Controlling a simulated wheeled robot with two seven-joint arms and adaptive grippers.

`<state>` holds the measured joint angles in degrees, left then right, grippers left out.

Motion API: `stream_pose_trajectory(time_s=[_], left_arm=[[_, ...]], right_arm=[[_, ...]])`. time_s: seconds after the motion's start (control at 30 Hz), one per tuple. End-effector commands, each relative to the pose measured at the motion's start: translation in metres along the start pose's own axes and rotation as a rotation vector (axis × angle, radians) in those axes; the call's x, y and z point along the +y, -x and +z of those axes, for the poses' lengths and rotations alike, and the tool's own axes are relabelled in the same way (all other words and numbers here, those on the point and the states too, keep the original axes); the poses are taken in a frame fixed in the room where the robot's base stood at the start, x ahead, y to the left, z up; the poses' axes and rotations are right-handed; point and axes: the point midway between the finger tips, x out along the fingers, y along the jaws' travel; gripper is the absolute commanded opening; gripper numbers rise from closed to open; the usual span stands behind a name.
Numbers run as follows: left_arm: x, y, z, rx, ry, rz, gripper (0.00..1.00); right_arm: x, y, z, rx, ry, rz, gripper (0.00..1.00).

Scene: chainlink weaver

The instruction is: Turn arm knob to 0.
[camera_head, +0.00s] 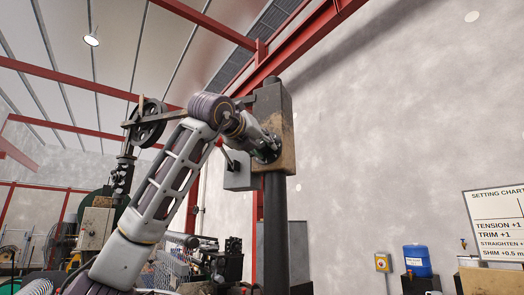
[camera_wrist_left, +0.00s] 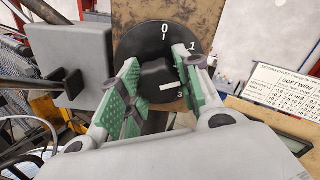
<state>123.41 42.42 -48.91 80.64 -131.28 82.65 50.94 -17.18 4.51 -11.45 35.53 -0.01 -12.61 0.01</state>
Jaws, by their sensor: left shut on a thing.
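The arm knob (camera_wrist_left: 155,74) is black and sits at the centre of a round black dial (camera_wrist_left: 140,38) on a brown plate. The dial shows 0 at the top, 1 at upper right and 3 at lower right; my finger covers the part between 1 and 3. A white mark on the knob points right, towards that covered part. My left gripper (camera_wrist_left: 160,84) is shut on the knob, one green pad on each side. In the head view my left gripper (camera_head: 254,142) reaches the dial on the column's brown head box (camera_head: 286,130). My right gripper is not in view.
A grey box (camera_wrist_left: 70,62) with a black lever stands close left of the dial. A setting chart (camera_wrist_left: 283,92) is at the right. In the head view a dark post (camera_head: 275,225) carries the head box, and a blue drum (camera_head: 417,262) stands at right.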

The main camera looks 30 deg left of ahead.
Motion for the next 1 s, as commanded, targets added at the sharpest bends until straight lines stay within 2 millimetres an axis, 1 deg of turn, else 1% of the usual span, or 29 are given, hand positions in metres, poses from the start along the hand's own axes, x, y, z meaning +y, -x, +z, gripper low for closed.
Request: stream_pose_trajectory(time_s=[0.03,0.1,0.73,0.87,1.0], left_arm=[[0.000,0.000,-0.003,0.001,0.043,-0.002,0.10],[0.000,0.000,-0.003,0.001,0.109,-0.001,0.10],[-0.001,-0.001,-0.002,0.003,0.682,0.001,0.10],[-0.001,0.000,-0.001,0.001,0.797,0.001,0.10],[-0.002,-0.001,-0.001,0.002,0.914,0.001,0.10]], right_arm=[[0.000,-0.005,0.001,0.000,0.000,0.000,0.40],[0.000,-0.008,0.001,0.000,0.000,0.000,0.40],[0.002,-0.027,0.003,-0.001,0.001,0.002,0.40],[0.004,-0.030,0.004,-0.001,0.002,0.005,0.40],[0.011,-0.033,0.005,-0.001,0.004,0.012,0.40]])
